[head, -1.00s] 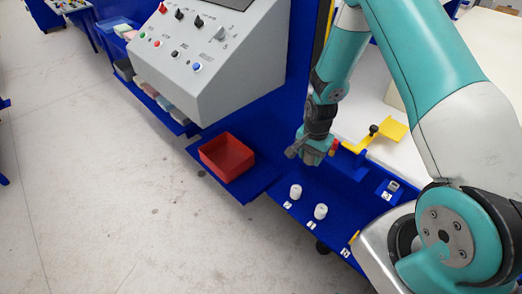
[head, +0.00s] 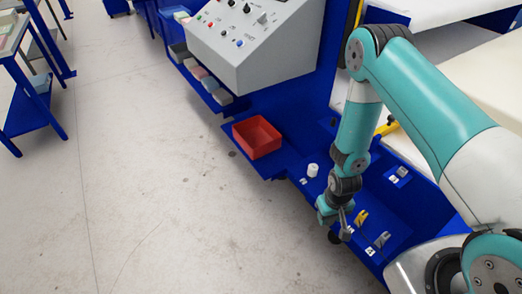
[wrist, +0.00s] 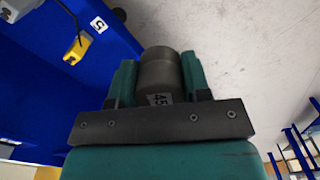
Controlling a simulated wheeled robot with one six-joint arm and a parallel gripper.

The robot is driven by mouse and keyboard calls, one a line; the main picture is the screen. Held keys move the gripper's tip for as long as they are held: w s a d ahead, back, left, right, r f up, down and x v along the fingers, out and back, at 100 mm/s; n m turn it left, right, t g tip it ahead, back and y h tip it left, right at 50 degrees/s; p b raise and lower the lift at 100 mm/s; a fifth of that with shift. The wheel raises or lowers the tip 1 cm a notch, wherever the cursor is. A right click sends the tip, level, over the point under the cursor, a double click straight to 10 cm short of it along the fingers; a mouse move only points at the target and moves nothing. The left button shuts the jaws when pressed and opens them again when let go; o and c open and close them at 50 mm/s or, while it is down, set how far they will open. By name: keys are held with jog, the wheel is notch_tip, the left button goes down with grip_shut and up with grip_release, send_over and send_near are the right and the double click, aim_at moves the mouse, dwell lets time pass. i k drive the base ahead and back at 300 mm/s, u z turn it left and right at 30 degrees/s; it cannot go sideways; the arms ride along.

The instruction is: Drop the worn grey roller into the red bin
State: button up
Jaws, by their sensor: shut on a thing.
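In the wrist view a dark grey cylindrical roller (wrist: 158,70) sits between the two green fingers of my gripper (wrist: 158,78), which is shut on it. It carries a small white printed label near the palm. In the head view my gripper (head: 328,211) is low, by the front edge of the blue shelf; the roller cannot be made out clearly there. The red bin (head: 257,138) is an open box on the blue shelf, up and left of my gripper and apart from it. It looks empty and is not seen in the wrist view.
A white roller (head: 312,170) stands on the shelf between the bin and my gripper. A yellow piece (head: 361,217) and a grey piece (head: 382,239) are right of my gripper. The grey control box (head: 255,45) rises behind the bin. Open floor lies left.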

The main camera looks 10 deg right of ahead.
aim_at(260, 141)
jog(key=k, duration=0.45)
jog(key=u, duration=1.5)
jog(key=i, duration=2.75)
jog(key=z, duration=3.1)
